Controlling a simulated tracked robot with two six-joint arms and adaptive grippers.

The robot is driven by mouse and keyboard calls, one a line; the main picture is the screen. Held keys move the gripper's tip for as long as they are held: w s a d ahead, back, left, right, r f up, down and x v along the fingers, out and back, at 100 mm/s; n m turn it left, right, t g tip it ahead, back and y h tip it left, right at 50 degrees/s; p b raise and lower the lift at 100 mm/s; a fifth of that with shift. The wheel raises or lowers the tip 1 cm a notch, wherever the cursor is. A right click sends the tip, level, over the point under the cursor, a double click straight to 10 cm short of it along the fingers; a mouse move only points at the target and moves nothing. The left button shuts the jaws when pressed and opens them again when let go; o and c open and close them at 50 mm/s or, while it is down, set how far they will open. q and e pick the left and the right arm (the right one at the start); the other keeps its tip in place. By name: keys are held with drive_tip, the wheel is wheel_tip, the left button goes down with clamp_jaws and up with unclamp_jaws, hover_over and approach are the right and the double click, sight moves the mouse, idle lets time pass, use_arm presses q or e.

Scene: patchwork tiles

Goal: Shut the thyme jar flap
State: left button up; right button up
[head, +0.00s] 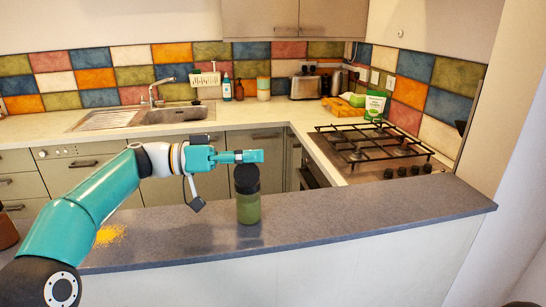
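The thyme jar (248,208) stands upright on the grey counter, with green contents and a black cap on top. The cap's flap is too dark and small for me to tell whether it is up or down. My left gripper (256,156) reaches in from the left and points right, level, with its fingertips just above the black cap in the picture. Its fingers look closed together, with nothing held. I cannot tell whether they touch the cap. My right gripper is not in view.
The grey counter (350,214) is clear right of the jar. Orange powder (110,235) lies on it at the left, near a brown object (6,232) at the picture edge. Behind are a sink (172,114), a toaster (305,87) and a gas hob (372,146).

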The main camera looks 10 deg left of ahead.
use_arm(q)
drive_tip(key=shift+a, duration=0.1)
drive_tip(key=v, duration=1.2)
drive_tip(key=shift+f, duration=0.1)
